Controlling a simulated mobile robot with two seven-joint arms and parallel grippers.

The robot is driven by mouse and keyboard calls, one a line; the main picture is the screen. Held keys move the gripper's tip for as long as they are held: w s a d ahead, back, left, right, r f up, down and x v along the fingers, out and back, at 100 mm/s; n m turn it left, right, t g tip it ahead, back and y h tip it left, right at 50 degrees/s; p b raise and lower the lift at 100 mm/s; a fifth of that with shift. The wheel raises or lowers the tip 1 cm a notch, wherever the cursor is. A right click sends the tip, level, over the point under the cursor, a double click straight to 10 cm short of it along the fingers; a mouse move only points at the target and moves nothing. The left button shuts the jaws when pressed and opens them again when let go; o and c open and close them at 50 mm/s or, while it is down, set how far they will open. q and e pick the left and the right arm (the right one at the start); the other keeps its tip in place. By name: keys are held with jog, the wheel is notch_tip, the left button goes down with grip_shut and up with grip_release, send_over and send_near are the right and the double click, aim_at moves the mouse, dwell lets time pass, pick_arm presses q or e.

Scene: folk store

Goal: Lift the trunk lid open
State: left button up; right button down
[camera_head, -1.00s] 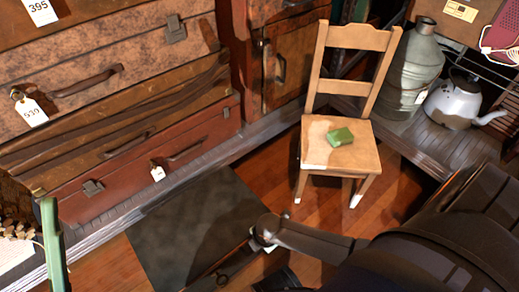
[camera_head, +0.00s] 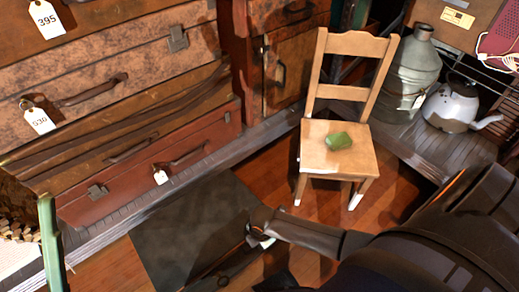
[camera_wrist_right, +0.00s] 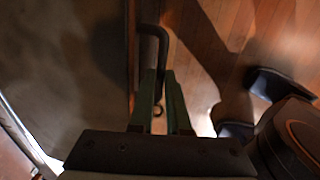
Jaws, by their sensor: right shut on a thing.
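The trunk appears as a dark grey flat panel (camera_head: 185,225) low in the head view, with its lid looking closed. Its dark surface (camera_wrist_right: 85,50) fills the left of the right wrist view. A dark bent handle (camera_wrist_right: 161,40) stands out from its edge. My right gripper (camera_wrist_right: 160,78) has its two green fingers on either side of the handle's near part and is shut on it. In the head view my right arm reaches in from the lower right to the panel's right edge, and the fingertips are hard to make out there. My left gripper is not in view.
Stacked suitcases (camera_head: 120,95) line the left. A metal can (camera_head: 410,75) and a white kettle (camera_head: 455,105) are at the right. A green post (camera_head: 50,245) stands at lower left. Some wooden floor is bare.

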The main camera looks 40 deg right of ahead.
pick_arm(q)
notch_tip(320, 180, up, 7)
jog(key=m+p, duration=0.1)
jog(key=p, duration=0.5)
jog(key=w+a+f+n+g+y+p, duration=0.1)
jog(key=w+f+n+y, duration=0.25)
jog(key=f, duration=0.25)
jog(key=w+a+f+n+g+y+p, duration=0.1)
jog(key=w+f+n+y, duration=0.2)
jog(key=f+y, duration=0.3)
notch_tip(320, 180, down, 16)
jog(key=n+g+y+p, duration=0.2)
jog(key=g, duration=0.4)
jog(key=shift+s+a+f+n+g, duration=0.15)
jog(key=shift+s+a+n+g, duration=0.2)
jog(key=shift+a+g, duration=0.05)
pick_arm(e)
jog(key=w+r+g, duration=0.1)
jog(key=w+r, duration=0.6)
jog(key=r, duration=0.2)
jog(key=w+a+r+g, duration=0.1)
jog(key=w+r+g, duration=0.1)
jog(key=w+r, duration=0.5)
jog(key=shift+r, duration=1.8)
